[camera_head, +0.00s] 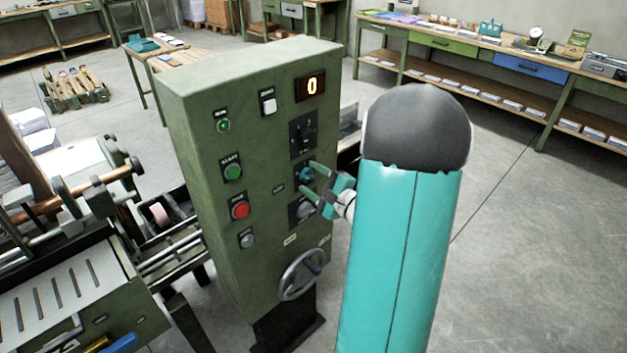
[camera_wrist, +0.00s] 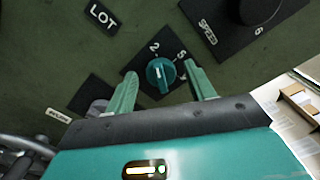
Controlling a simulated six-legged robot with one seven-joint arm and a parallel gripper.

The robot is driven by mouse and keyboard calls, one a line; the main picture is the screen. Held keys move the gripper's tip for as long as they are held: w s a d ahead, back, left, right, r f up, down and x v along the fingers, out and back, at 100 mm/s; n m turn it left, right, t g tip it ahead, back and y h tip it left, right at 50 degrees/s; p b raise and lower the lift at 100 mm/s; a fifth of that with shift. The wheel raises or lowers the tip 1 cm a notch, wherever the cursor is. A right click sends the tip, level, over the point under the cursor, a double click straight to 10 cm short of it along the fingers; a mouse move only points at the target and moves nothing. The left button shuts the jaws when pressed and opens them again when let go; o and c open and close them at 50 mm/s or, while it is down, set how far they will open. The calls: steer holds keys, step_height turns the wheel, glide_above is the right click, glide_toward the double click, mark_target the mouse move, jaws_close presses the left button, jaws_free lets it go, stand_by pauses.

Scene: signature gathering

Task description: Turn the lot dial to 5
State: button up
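The lot dial is a small teal knob (camera_wrist: 160,73) on a dark plate, with the LOT label (camera_wrist: 101,15) up and left of it in the wrist view. The numbers 2 and 5 show above it, and another mark by the right finger is partly hidden. A pale line on the knob points roughly upward, but I cannot tell exactly which number it meets. My gripper (camera_wrist: 160,69) is open, with one teal finger on each side of the knob and gaps visible. In the head view, my gripper (camera_head: 311,179) is at the panel by the dial (camera_head: 304,173).
The green cabinet (camera_head: 199,108) has a display (camera_head: 311,85) reading 0, a black dial (camera_head: 303,135) above the lot dial, green and red buttons (camera_head: 239,209), and a handwheel (camera_head: 302,273) low down. A machine (camera_head: 83,290) stands at left. Open floor (camera_head: 510,240) lies at right.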

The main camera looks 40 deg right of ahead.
steer(key=c, duration=0.8)
steer(key=shift+c, duration=0.2)
steer(key=shift+m, duration=0.5)
steer(key=m, duration=0.4)
steer(key=shift+d+r+m, duration=0.1)
steer(key=shift+m, duration=0.2)
steer(key=m, duration=0.6)
steer(key=shift+d, duration=0.1)
steer(key=shift+m, duration=0.3)
steer(key=o, duration=1)
